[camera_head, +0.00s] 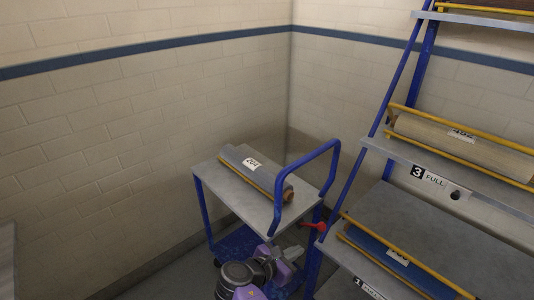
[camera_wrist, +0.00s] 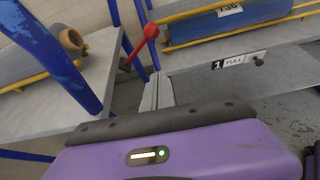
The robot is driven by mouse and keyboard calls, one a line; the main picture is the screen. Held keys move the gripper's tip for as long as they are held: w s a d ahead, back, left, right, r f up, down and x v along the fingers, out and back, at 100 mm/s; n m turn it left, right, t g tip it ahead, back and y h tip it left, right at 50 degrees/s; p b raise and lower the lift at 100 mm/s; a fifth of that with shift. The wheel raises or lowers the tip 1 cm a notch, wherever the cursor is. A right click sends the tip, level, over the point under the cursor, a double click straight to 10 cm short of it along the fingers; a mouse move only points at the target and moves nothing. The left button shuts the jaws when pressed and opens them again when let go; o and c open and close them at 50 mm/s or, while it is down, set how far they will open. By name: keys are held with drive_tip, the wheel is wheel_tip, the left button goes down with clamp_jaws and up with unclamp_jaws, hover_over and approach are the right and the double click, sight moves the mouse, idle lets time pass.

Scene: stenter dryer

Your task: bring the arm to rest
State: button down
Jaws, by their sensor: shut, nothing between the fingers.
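My arm (camera_head: 245,275), purple and dark grey, is folded low at the bottom centre of the head view, in front of the trolley. My gripper (camera_wrist: 158,88) shows in the wrist view beyond the purple hand housing, with its fingers shut together and nothing between them. In the wrist view the fingers point toward the gap between the trolley and the rack, just below a red-knobbed lever (camera_wrist: 151,31). I cannot tell the exact distance to either. The fingertips are hard to make out in the head view.
A blue-framed trolley (camera_head: 228,205) bears a grey roll (camera_head: 250,165). At right stands a rack with blue posts; its shelf marked 3 FULL (camera_head: 400,155) bears a pale roll (camera_head: 450,144), and the lower one a blue roll (camera_head: 385,262). Brick walls close the corner behind.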

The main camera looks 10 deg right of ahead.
drive_tip(key=s+f+m+y, duration=0.6)
drive_tip(key=s+f+y, duration=0.1)
drive_tip(key=s+f, duration=1.1)
drive_tip(key=s+r+m+t+y, duration=0.15)
drive_tip(key=s+m, duration=0.25)
drive_tip(key=s, duration=0.6)
drive_tip(key=s+d+r+m+t+y, duration=0.25)
drive_tip(key=s+r+m, duration=0.45)
drive_tip(key=s+r, duration=0.55)
drive_tip(key=s+d+r+m+t, duration=0.1)
drive_tip(key=r+m, duration=0.3)
drive_tip(key=r, duration=0.6)
drive_tip(key=s+d+r+m+t, duration=0.2)
drive_tip(key=s+r+m, duration=0.1)
drive_tip(key=r, duration=0.6)
drive_tip(key=shift+s+d+r+m+h, duration=0.2)
drive_tip(key=shift+s+r+m+h, duration=0.2)
drive_tip(key=shift+s, duration=0.35)
